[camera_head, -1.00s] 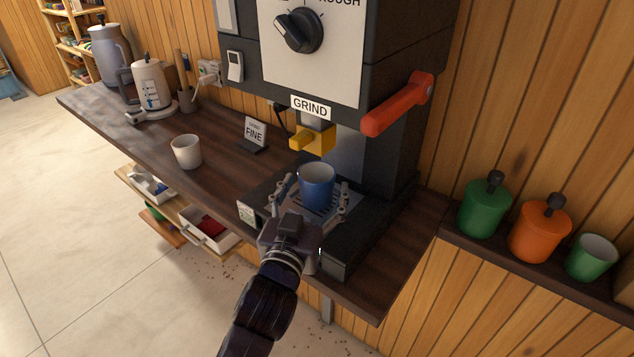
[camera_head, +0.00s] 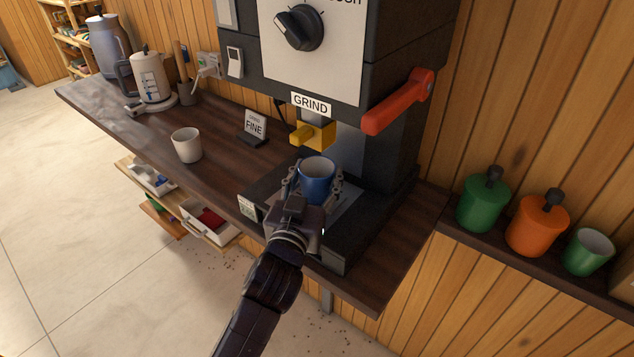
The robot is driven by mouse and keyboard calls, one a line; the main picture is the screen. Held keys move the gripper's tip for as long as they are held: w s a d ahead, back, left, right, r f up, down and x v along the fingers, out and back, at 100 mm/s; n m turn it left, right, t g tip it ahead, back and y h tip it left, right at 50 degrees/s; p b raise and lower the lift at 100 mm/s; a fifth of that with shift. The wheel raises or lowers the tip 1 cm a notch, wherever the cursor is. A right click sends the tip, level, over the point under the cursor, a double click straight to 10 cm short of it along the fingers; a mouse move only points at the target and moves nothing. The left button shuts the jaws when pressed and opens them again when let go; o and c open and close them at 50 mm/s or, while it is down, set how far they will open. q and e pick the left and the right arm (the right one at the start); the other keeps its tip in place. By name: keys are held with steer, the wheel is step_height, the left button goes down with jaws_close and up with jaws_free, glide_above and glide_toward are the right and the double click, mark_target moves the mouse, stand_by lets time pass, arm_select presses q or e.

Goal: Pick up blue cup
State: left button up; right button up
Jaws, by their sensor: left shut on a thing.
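The blue cup (camera_head: 317,181) is upright under the yellow spout of the grinder, above its drip tray. My left gripper (camera_head: 314,190) reaches in from below with its fingers on either side of the cup, and it is shut on the cup. The gripper's palm hides the lower front of the cup, so I cannot tell whether its base touches the tray (camera_head: 345,208). My right gripper is not in view.
The grinder's yellow spout (camera_head: 318,133) is close above the cup, and a red lever (camera_head: 398,104) juts out at right. A white cup (camera_head: 187,145) and a FINE sign (camera_head: 254,127) stand on the counter at left. Green and orange canisters (camera_head: 538,225) stand right.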

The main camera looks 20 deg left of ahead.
arm_select(q)
steer(key=shift+r, duration=0.2)
steer(key=shift+r, duration=0.55)
step_height(320, 180, up, 2)
steer(key=shift+r+b, duration=0.25)
steer(key=shift+b, duration=0.25)
steer(key=s, duration=0.1)
steer(key=s+a+b, duration=0.1)
steer(key=s, duration=0.1)
steer(key=s+a+f, duration=0.1)
steer(key=s, duration=0.1)
steer(key=shift+s+b, duration=0.2)
steer(key=shift+b, duration=0.15)
steer(key=s+a+p, duration=0.4)
steer(key=s+p, duration=0.5)
steer(key=s, duration=0.2)
steer(key=shift+s+r, duration=0.25)
steer(key=shift+r, duration=0.05)
steer(key=shift+w+a, duration=0.1)
